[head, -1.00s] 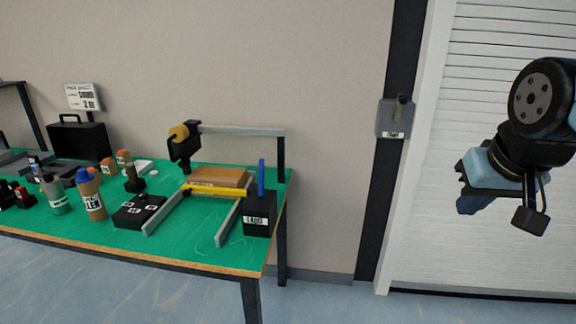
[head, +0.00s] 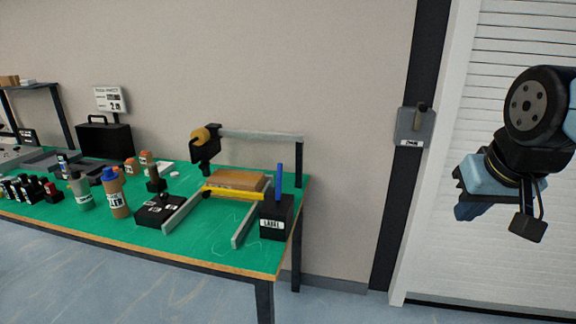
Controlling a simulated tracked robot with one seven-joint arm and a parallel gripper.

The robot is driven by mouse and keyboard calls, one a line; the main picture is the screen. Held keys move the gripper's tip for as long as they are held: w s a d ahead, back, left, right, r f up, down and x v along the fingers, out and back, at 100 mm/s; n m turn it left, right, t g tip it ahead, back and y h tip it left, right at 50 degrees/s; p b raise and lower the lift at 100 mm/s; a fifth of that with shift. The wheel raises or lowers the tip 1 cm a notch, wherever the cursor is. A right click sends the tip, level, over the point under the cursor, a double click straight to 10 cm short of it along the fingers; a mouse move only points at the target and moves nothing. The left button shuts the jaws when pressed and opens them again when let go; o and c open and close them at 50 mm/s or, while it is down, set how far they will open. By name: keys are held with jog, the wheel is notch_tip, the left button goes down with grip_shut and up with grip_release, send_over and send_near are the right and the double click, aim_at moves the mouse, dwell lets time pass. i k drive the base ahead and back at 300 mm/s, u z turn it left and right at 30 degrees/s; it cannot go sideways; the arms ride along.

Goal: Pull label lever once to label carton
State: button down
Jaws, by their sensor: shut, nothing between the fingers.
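The label lever (head: 279,182) is a blue upright handle on a black box (head: 273,222) with a white label, at the right end of the green table. The brown carton (head: 238,180) lies flat between two grey rails, behind a yellow bar (head: 233,193). A black labelling head with a tan roll (head: 201,135) stands behind it, on a grey overhead beam. My gripper (head: 464,196) is at the right of the view, in front of the white shutter, far from the lever. It is shut and empty.
The green table (head: 222,240) also carries a black button box (head: 160,210), several bottles (head: 115,192), a black case (head: 104,138) and a sign (head: 110,99). A grey wall switch (head: 415,124) is on the dark post. The floor before the table is clear.

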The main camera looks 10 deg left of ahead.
aim_at(280, 164)
jog(key=i, duration=0.85)
jog(key=z, duration=0.05)
